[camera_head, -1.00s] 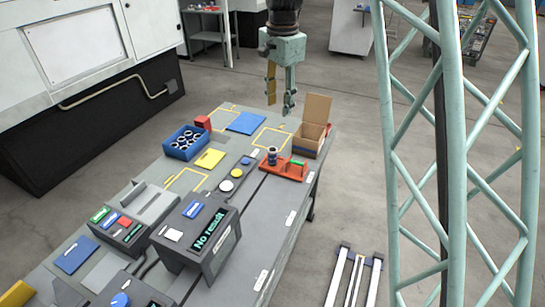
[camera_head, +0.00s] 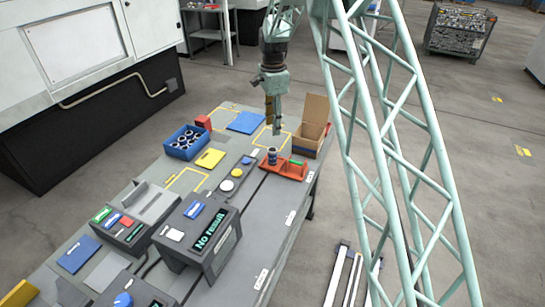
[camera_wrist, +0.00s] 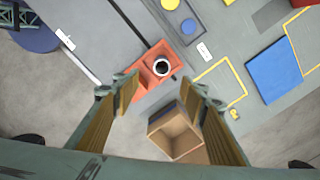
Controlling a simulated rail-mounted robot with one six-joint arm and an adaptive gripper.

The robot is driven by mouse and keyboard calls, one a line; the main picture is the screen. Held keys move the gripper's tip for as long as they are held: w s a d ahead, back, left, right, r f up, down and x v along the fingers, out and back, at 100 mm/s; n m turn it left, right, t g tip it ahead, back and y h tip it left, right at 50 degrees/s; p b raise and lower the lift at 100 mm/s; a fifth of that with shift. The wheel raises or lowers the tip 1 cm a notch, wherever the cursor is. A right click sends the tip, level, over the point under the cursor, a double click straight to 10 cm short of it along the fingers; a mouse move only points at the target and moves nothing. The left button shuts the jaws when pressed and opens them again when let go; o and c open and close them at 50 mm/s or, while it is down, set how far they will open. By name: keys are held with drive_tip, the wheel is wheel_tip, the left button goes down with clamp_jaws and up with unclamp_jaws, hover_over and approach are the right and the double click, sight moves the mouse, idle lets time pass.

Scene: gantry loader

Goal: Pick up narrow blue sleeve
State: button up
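A narrow dark blue sleeve with a pale rim (camera_head: 272,157) stands upright at the left end of the red-orange fixture (camera_head: 292,172) on the bench. In the wrist view the sleeve (camera_wrist: 162,66) shows end-on as a white ring with a dark hole, on the orange fixture (camera_wrist: 145,85). My gripper (camera_head: 273,128) points down above the bench, apart from the sleeve and behind it in the head view. In the wrist view my gripper (camera_wrist: 160,88) is open and empty, its fingers spread, with the sleeve just beyond the fingertips.
An open cardboard box (camera_head: 305,146) stands close beside the fixture; its raised flap is near my gripper. A blue bin (camera_head: 180,154) holds several ring-shaped parts. A blue plate (camera_head: 246,123) and yellow plate (camera_head: 209,158) lie flat. A display console (camera_head: 199,240) stands nearer.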

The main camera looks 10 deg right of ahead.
drive_tip(key=shift+w+f, duration=0.3)
drive_tip(key=shift+f, duration=0.3)
drive_tip(key=shift+f, duration=0.15)
hover_over(272, 150)
drive_tip(key=s, duration=0.2)
wheel_tip(272, 150, down, 8)
drive_tip(key=shift+w+f, duration=0.2)
drive_tip(key=shift+a+f, duration=0.1)
drive_tip(key=shift+f, duration=2.45)
drive_tip(key=c, duration=1.2)
drive_tip(key=shift+o, duration=0.2)
drive_tip(key=shift+r, duration=0.15)
